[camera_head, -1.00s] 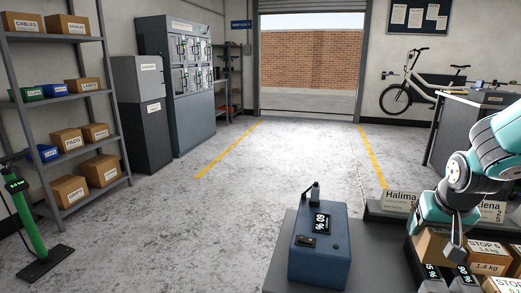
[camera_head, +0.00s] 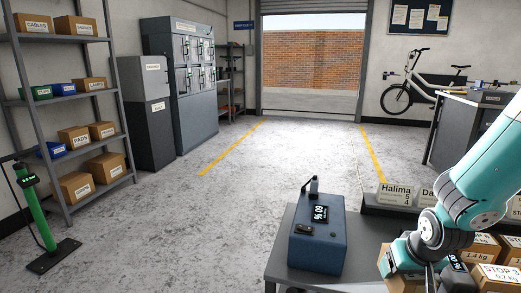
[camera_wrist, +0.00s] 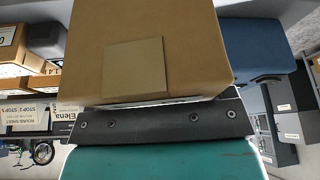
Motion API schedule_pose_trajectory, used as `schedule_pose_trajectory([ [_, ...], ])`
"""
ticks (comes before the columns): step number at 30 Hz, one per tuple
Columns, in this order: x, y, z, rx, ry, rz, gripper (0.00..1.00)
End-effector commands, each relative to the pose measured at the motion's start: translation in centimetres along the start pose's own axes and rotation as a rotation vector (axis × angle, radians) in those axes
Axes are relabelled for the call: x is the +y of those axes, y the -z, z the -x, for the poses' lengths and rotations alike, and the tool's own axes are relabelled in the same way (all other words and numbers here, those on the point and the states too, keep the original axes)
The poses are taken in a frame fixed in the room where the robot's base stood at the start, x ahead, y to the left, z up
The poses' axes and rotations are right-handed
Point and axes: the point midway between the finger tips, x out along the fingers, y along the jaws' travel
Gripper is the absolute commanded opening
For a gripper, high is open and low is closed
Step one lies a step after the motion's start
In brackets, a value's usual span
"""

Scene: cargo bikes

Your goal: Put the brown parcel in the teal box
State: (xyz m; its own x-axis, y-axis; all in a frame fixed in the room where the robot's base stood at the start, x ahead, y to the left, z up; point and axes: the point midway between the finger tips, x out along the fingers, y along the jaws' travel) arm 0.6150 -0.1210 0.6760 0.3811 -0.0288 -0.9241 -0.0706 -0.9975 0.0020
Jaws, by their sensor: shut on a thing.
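A brown parcel (camera_wrist: 145,45) fills the upper middle of the wrist view, with a plain square patch on its face. In the head view a brown box (camera_head: 402,285), seemingly this parcel, shows at the lower right under my gripper (camera_head: 428,274). My gripper is shut on the parcel; its fingers are mostly hidden. A teal surface with a dark bolted edge (camera_wrist: 160,160) lies below the parcel in the wrist view; I cannot tell whether it is part of my gripper. I cannot make out the teal box for certain in either view.
A blue case (camera_head: 318,236) with a lit display stands on the grey top left of my arm. Labelled cartons (camera_head: 497,275) crowd the lower right. Name cards (camera_head: 397,194) stand behind. Open floor lies ahead, with shelves (camera_head: 70,110) on the left.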

Motion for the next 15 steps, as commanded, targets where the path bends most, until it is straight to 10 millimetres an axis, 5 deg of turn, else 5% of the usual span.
schedule_pose_trajectory([
  [5,-2.3,-2.7,-1.9,-0.003,0.032,0.072,0.36],
  [15,-2.0,-0.9,2.4,-0.001,0.029,0.065,0.36],
])
